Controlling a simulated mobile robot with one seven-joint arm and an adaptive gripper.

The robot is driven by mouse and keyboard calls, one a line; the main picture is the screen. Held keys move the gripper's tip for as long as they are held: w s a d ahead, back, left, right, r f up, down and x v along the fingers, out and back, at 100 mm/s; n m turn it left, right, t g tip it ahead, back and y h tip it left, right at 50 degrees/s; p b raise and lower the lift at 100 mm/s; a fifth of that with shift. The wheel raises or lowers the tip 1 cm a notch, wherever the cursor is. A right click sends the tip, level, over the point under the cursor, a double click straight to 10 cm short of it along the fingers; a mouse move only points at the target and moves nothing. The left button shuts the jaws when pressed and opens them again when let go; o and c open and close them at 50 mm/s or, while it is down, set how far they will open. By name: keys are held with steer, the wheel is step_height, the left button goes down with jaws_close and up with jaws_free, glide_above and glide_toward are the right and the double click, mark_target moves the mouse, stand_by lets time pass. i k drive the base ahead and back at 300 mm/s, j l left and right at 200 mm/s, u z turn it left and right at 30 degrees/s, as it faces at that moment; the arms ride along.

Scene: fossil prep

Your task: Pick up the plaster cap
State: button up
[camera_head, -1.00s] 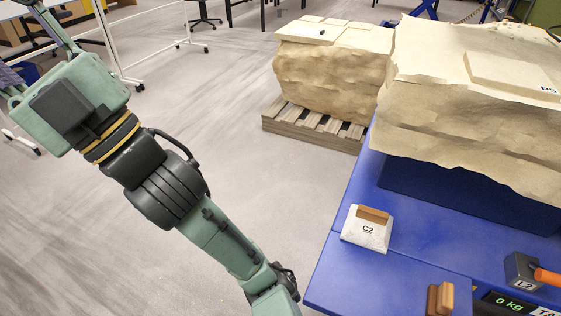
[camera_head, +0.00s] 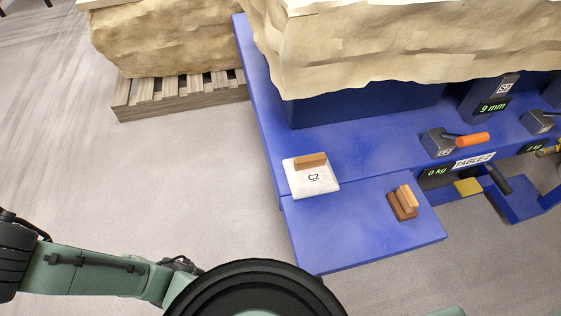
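The plaster cap (camera_head: 314,182) is a white, flat-topped block marked C2 with a brown wooden handle along its back edge. It lies on the left part of the blue table (camera_head: 362,150), close to its left edge. My arm shows at the bottom left, with a large dark round joint at the bottom middle. My gripper is not in the picture. Nothing touches the cap.
A brown wooden block with a raised grip (camera_head: 404,202) sits right of the cap on the blue shelf. A large tan plaster-jacketed block (camera_head: 400,45) stands behind. A lever (camera_head: 460,139) with an orange handle and a 0 kg display (camera_head: 437,172) are to the right. A second tan block (camera_head: 165,40) rests on a pallet.

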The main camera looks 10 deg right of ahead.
mark_target(311, 174)
steer(key=i+j, duration=0.15)
steer(key=j, duration=0.25)
steer(key=i+j, duration=0.2)
steer(key=j, duration=0.2)
steer(key=i+j, duration=0.15)
steer(key=j, duration=0.25)
steer(key=i+j+z, duration=0.15)
steer(key=j+z, duration=0.65)
steer(key=z, duration=1.45)
steer(key=i+z, duration=0.1)
steer(key=i, duration=0.45)
